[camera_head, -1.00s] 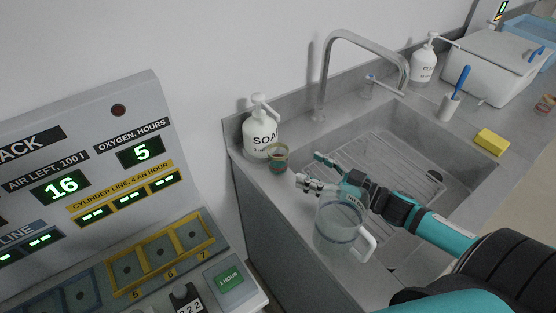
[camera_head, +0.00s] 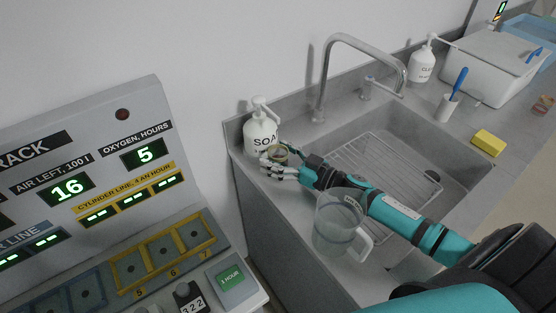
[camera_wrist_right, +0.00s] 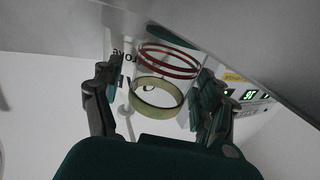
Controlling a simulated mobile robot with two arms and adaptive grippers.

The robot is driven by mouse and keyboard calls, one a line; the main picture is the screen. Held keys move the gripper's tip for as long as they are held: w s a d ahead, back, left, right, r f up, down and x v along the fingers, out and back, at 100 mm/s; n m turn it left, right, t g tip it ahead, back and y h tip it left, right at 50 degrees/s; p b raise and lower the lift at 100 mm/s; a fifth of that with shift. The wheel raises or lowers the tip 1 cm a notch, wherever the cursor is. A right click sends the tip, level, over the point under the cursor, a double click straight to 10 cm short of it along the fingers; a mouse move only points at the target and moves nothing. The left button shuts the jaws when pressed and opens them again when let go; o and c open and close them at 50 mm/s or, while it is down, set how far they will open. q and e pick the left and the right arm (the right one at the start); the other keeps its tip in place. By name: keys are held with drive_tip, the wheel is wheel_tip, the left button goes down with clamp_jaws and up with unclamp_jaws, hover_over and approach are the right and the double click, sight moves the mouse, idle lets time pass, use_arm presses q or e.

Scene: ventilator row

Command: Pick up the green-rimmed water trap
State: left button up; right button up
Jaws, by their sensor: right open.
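The green-rimmed water trap (camera_head: 279,151) is a small clear cup beside the soap bottle, on the counter at the sink's left corner. In the right wrist view the water trap (camera_wrist_right: 157,98) shows a yellow-green rim nearest the camera and red rings further along its clear wall. My right gripper (camera_head: 283,162) is open, with its fingers around the water trap. In the right wrist view one finger of the gripper (camera_wrist_right: 155,85) is on each side of the cup, and contact cannot be told. The fingers partly hide the trap in the head view. My left gripper is not in view.
The soap bottle (camera_head: 261,132) stands close behind the trap. The faucet (camera_head: 322,80) rises behind.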

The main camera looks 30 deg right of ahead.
drive_tip(key=c, duration=1.2)
drive_tip(key=shift+r, duration=0.1)
